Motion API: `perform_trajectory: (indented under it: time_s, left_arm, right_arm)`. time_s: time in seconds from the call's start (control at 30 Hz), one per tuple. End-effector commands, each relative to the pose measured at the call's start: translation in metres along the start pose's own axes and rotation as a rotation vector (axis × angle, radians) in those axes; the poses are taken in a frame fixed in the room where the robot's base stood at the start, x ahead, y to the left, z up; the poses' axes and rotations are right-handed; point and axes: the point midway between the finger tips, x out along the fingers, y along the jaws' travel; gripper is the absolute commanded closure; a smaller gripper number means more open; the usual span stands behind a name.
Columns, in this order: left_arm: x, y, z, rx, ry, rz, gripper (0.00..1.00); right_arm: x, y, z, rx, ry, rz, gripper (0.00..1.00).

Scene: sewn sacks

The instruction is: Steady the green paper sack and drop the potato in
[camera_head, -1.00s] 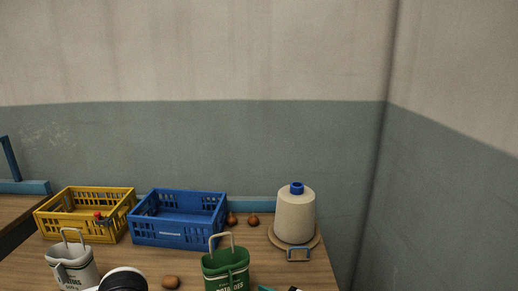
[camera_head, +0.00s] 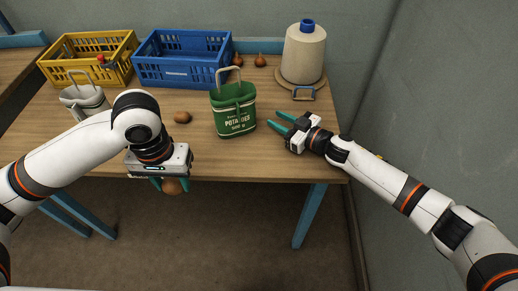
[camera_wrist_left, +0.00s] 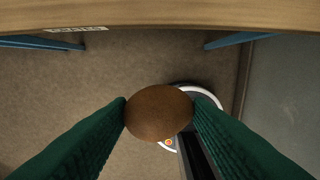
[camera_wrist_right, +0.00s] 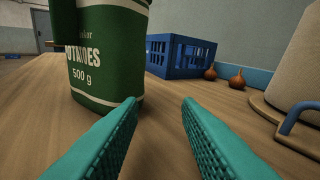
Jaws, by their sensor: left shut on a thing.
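The green paper sack (camera_head: 234,117), printed "POTATOES 500 g", stands upright on the table with its pale handle raised. It also shows in the right wrist view (camera_wrist_right: 103,50), large at the upper left. My left gripper (camera_head: 170,186) is in front of the table's front edge, shut on a brown potato (camera_wrist_left: 158,113), which hangs over the floor between its teal fingers. My right gripper (camera_head: 283,122) is open and empty, just right of the sack and apart from it. In the right wrist view its fingers (camera_wrist_right: 160,104) point past the sack's right side.
A second potato (camera_head: 182,117) lies left of the sack. A white sack (camera_head: 84,103) stands further left. Yellow (camera_head: 118,73) and blue (camera_head: 183,72) crates stand behind, with two onions (camera_head: 260,60) beside the blue one. A large thread cone (camera_head: 304,55) stands at back right.

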Motion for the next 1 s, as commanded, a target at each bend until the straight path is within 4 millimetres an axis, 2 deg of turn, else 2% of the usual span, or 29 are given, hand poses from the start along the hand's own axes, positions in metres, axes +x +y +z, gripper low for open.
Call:
perform_trajectory:
  time_s: [0.03, 0.1, 0.17, 0.33, 0.53, 0.63, 0.8, 0.9, 1.0]
  left_arm:
    - [0.0, 0.0, 0.0, 0.0, 0.0, 0.0, 0.71]
    - [0.0, 0.0, 0.0, 0.0, 0.0, 0.0, 0.71]
    - [0.0, 0.0, 0.0, 0.0, 0.0, 0.0, 0.71]
    - [0.0, 0.0, 0.0, 0.0, 0.0, 0.0, 0.71]
    - [0.0, 0.0, 0.0, 0.0, 0.0, 0.0, 0.71]
    - [0.0, 0.0, 0.0, 0.0, 0.0, 0.0, 0.71]
    - [0.0, 0.0, 0.0, 0.0, 0.0, 0.0, 0.71]
    - [0.0, 0.0, 0.0, 0.0, 0.0, 0.0, 0.71]
    - [0.0, 0.0, 0.0, 0.0, 0.0, 0.0, 0.71]
  right_arm:
    - [-0.006, -0.011, 0.002, -0.043, 0.004, -0.03, 0.69]
    - [0.0, 0.017, -0.001, -0.05, -0.005, -0.036, 0.69]
    - [0.003, 0.036, -0.002, -0.045, -0.011, -0.041, 0.69]
    - [0.005, 0.093, 0.005, -0.024, -0.041, -0.09, 0.69]
    - [-0.012, 0.152, 0.029, 0.04, -0.08, -0.232, 0.69]
    - [-0.029, 0.164, 0.041, 0.078, -0.088, -0.328, 0.69]
    - [-0.055, 0.167, 0.053, 0.12, -0.083, -0.46, 0.69]
    - [-0.063, 0.165, 0.055, 0.129, -0.078, -0.502, 0.69]
    - [-0.062, 0.162, 0.057, 0.131, -0.077, -0.517, 0.69]
